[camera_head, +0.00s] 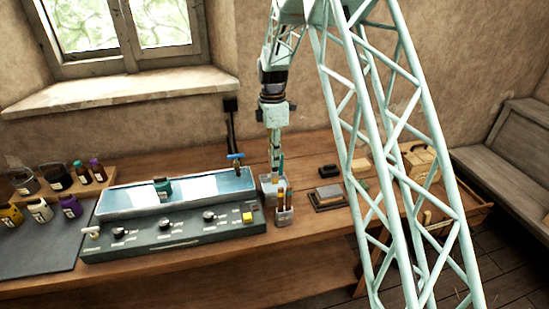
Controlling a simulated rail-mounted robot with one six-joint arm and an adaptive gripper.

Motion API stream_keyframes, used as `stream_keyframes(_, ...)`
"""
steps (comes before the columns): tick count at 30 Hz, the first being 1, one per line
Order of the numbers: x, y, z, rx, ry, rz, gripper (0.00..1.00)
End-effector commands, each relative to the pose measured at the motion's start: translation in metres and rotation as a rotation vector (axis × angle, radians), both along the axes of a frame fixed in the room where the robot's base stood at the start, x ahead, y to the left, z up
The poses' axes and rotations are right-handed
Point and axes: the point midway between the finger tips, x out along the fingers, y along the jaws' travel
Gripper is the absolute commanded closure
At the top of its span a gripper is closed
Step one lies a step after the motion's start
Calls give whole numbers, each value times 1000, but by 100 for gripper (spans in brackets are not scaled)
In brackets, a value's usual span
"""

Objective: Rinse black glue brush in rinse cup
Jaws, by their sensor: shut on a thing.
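My gripper (275,163) points straight down over the back right of the workbench, just right of the long grey console. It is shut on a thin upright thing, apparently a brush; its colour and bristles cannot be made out. Directly below the gripper stands a small grey container (267,186), with a teal stick beside the fingers. A smaller grey holder (285,216) with upright brown handles stands in front of it. I cannot tell which vessel is the rinse cup, or whether the held thing's tip is inside the grey container.
The console (170,236) with knobs and a shallow tray fills the bench to the left. A blue-handled fitting (236,158) rises near the gripper. Jars (57,176) and bottles stand far left. A flat block (329,196) lies to the right.

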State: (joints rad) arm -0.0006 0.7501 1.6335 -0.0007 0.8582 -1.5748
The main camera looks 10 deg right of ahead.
Motion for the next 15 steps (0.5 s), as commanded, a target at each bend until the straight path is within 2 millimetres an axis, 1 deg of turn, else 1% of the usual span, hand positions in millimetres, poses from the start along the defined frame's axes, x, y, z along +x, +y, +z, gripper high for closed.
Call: stream_keyframes(15, 0, 0, -26, 0, -1, 0, 100)
